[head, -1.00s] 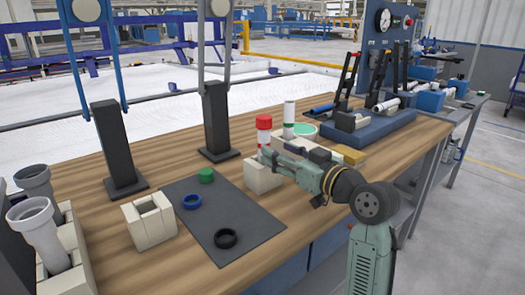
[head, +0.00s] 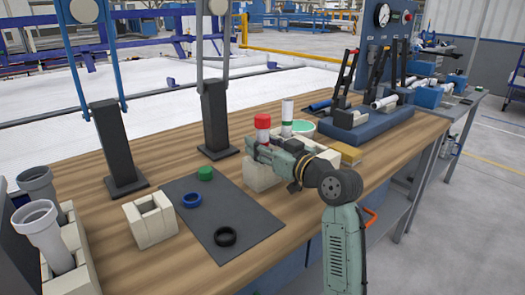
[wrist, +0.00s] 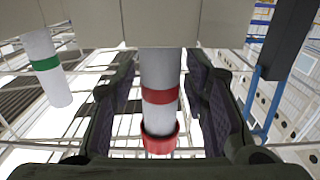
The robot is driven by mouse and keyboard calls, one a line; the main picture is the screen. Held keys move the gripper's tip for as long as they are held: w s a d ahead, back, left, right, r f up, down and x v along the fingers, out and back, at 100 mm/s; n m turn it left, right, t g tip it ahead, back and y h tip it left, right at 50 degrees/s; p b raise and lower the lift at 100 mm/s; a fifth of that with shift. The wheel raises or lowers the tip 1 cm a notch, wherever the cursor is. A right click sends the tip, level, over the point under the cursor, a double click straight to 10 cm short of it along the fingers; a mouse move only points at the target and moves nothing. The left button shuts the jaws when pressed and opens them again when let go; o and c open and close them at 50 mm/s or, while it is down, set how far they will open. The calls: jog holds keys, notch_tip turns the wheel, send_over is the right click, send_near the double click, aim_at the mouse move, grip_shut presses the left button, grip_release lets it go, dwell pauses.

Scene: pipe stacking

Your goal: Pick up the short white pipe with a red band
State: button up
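The short white pipe with a red band (wrist: 160,75) stands upright in a beige block holder (head: 258,177), with a red ring or cap on its top end (head: 263,121). In the wrist view, which looks inverted, the pipe is between my two dark fingers. My gripper (wrist: 160,100) is open around it, with a visible gap on the left and a narrower one on the right. In the head view my gripper (head: 254,146) is at the pipe, below its red top, and hides its lower part.
A white pipe with a green band (head: 287,112) stands close behind, and also shows in the wrist view (wrist: 45,65). Green, blue and black rings lie on a dark mat (head: 215,240). An empty beige holder (head: 150,222) and grey pipes (head: 42,228) are at the left.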

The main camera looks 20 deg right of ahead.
aim_at(263, 116)
grip_shut()
dwell(0.4)
notch_tip(263, 116, up, 10)
jog(key=shift+r+b, duration=0.1)
jog(key=shift+b, duration=0.2)
